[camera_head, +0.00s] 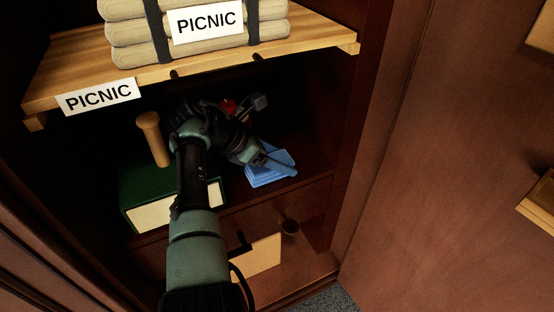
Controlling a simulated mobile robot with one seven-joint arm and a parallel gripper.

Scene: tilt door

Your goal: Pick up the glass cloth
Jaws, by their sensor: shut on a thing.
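The glass cloth (268,175) is a light blue folded cloth on the lower shelf inside the cabinet, right of a green box. My gripper (266,160) reaches down to its top from the left and is shut on it. The cloth looks still at shelf level; I cannot tell whether it is lifted. The fingertips and part of the cloth are hard to make out in the shadow.
A wooden shelf (60,75) with rolled beige bundles (122,33) labelled PICNIC overhangs my arm. The green box (136,186) and a wooden handle (153,138) stand left. A drawer front with a dark knob (290,227) is below. The open cabinet door (450,140) is right.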

